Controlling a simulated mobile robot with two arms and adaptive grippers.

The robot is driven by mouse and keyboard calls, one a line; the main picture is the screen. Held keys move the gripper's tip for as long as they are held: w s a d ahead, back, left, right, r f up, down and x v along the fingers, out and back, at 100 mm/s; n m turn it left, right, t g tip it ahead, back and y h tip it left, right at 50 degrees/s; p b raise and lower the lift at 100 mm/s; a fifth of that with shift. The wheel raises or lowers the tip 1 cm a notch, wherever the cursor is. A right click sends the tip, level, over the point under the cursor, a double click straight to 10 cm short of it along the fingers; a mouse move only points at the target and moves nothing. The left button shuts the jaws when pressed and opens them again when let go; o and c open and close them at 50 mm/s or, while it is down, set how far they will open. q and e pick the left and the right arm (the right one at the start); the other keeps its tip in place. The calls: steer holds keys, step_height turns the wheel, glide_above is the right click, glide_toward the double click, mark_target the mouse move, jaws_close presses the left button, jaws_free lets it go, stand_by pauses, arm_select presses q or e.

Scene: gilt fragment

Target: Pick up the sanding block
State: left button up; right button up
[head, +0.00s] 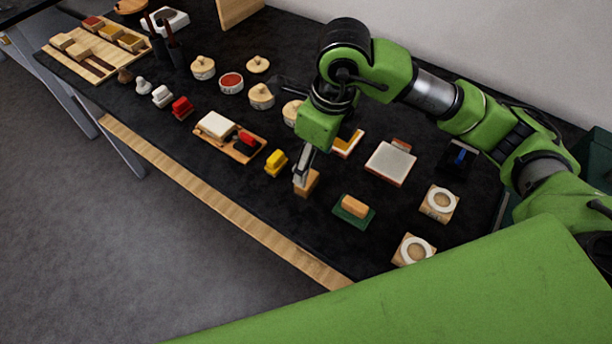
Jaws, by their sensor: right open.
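A small tan wooden block (308,186), which looks like the sanding block, stands on the black table top near its front edge. My right gripper (301,179) points down at it from above, with its fingers at the block's upper left part. The fingers are open; whether they straddle the block or only hover over it I cannot tell. The gripper hides part of the block. Another tan block (354,205) lies on a green pad (362,219) to the right. My left gripper is not in view.
Around the gripper stand a yellow block (276,162), a wooden tray (229,143) with white and red pieces, and a white-topped square (391,163). Two ringed wooden blocks (439,204) (413,249) stand right. Round lidded pots (261,96) stand behind. The wooden front edge (230,215) is near.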

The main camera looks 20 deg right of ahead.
mark_target(310, 180)
steer(key=f, duration=0.3)
steer(key=shift+w+a, duration=0.1)
steer(key=shift+w, duration=0.2)
steer(key=shift+w+a+f+p, duration=0.1)
steer(key=shift+f+p, duration=0.2)
steer(key=shift+f, duration=0.15)
steer(key=shift+w+a+f+p, duration=0.1)
steer(key=shift+f+p, duration=0.15)
steer(key=shift+f, duration=0.15)
steer(key=f, duration=0.1)
steer(key=f+p, duration=0.1)
steer(key=f, duration=0.2)
steer(key=shift+w+a, duration=0.15)
steer(key=shift+w, duration=0.15)
steer(key=shift+f, duration=0.1)
steer(key=c, duration=0.9)
steer(key=shift+c, duration=1.1)
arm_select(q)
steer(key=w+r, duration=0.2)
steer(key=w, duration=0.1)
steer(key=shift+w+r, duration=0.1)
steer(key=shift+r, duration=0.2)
